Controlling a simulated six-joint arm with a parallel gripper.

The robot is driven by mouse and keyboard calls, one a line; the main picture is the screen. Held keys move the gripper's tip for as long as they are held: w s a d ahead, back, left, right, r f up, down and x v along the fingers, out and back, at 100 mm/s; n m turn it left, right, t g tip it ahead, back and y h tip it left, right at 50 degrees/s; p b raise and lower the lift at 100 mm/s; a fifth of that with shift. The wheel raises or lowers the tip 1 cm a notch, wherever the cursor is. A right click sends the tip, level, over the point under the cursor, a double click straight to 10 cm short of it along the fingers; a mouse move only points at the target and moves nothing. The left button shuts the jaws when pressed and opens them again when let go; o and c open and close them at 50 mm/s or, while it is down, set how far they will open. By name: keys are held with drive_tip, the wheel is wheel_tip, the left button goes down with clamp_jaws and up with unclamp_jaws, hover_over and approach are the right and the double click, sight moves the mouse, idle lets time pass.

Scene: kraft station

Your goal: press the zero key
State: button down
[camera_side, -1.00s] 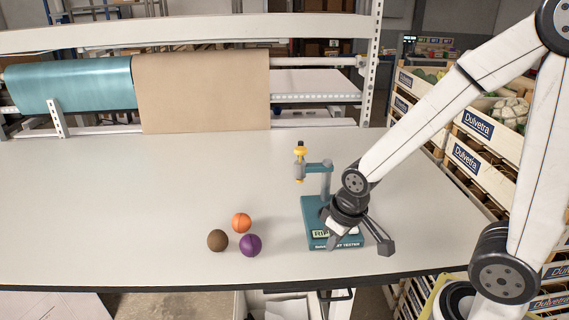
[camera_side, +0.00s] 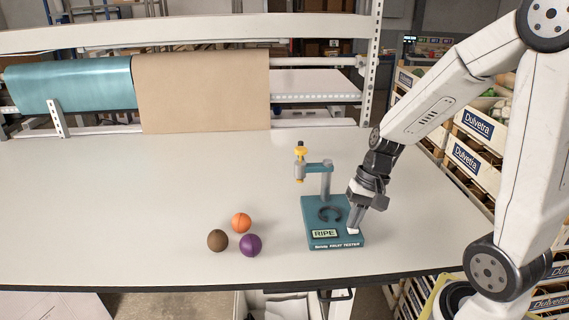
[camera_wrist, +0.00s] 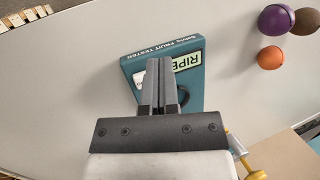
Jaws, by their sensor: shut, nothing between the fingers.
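The teal fruit tester (camera_side: 316,239) stands on the table, with a display (camera_side: 324,233) that reads RIPE. A small white key (camera_side: 353,232) is at its front right corner; it also shows in the wrist view (camera_wrist: 138,81), partly hidden by the fingers. My gripper (camera_side: 351,228) is shut and empty, pointing down over that corner, its tips at or just above the key. I cannot tell whether they touch. In the wrist view my gripper (camera_wrist: 159,61) lies over the tester between the key and the display.
An orange ball (camera_side: 241,222), a brown ball (camera_side: 217,240) and a purple ball (camera_side: 250,245) lie left of the tester. The tester's post carries a yellow-topped plunger (camera_side: 300,165). Crates (camera_side: 470,125) stand at the right. The table's left side is clear.

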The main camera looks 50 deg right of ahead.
drive_tip(key=w+d+r+m+t+y, duration=0.1)
drive_tip(key=d+r+m+t+y, duration=0.2)
drive_tip(key=d+r+m+y, duration=0.1)
drive_tip(key=shift+w+d+r+m+t, duration=0.4)
drive_tip(key=shift+d+r+m, duration=0.2)
drive_tip(key=shift+r+m, duration=0.45)
drive_tip(key=shift+f, duration=0.2)
drive_tip(key=shift+f, duration=4.25)
drive_tip(key=shift+f, duration=0.85)
drive_tip(key=shift+r, duration=0.85)
drive_tip(key=shift+r, duration=0.1)
drive_tip(key=shift+r, duration=2.4)
